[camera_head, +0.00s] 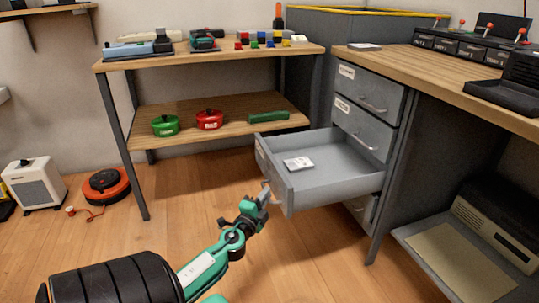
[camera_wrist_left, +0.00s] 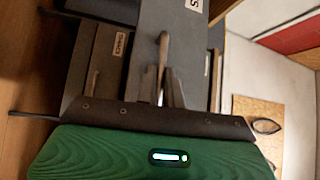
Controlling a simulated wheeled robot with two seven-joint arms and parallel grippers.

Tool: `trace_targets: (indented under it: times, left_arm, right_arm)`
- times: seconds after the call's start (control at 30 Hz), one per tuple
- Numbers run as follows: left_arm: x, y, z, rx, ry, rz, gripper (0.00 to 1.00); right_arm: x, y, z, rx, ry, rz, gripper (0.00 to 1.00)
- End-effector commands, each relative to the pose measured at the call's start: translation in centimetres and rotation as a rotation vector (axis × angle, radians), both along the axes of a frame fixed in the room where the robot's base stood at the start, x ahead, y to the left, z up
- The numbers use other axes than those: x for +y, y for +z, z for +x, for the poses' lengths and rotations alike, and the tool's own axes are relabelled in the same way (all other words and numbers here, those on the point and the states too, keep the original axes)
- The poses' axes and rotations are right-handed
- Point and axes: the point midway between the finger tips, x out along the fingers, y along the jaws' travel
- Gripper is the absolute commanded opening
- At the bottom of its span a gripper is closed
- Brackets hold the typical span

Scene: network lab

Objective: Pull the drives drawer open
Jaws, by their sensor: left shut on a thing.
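The drives drawer (camera_head: 335,183) is a grey metal drawer, third down in the cabinet under the right-hand bench. It stands pulled well out, and a small white-labelled drive (camera_head: 298,163) lies inside it. My left gripper (camera_head: 262,199) is at the drawer's front, shut on its handle (camera_head: 267,189). In the left wrist view the fingers (camera_wrist_left: 165,92) close around the upright-looking bar handle (camera_wrist_left: 163,55) in front of the grey drawer face. The drawer's label is only partly visible there. My right gripper is not in view.
Two shut drawers (camera_head: 367,92) are above, and another drawer (camera_head: 362,208) is below, partly hidden. A wooden shelf unit (camera_head: 225,62) with pots stands behind left. A beige machine (camera_head: 490,222) sits under the bench. The floor left of the drawer is clear.

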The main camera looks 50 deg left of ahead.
Motion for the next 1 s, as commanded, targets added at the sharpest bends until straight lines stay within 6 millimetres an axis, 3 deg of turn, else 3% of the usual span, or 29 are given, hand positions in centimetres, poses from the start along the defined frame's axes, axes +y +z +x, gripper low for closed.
trace_targets:
  times: [0.27,0.3,0.4,0.77,1.0]
  left_arm:
    - [0.0,-0.1,0.0,0.002,0.001,-0.002,0.00]
    - [0.0,-0.1,0.0,0.002,0.001,-0.002,0.15]
    - [0.0,-0.1,0.0,0.001,0.001,-0.001,0.31]
    - [-0.2,-0.2,-0.4,0.001,0.001,-0.001,0.31]
    - [-1.6,-1.1,-3.8,0.002,0.000,-0.004,0.31]
  right_arm:
    - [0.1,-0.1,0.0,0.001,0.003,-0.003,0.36]
    - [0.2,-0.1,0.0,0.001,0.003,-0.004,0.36]
    - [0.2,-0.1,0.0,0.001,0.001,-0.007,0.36]
    - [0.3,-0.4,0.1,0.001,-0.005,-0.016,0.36]
    - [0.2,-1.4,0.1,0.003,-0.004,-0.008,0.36]
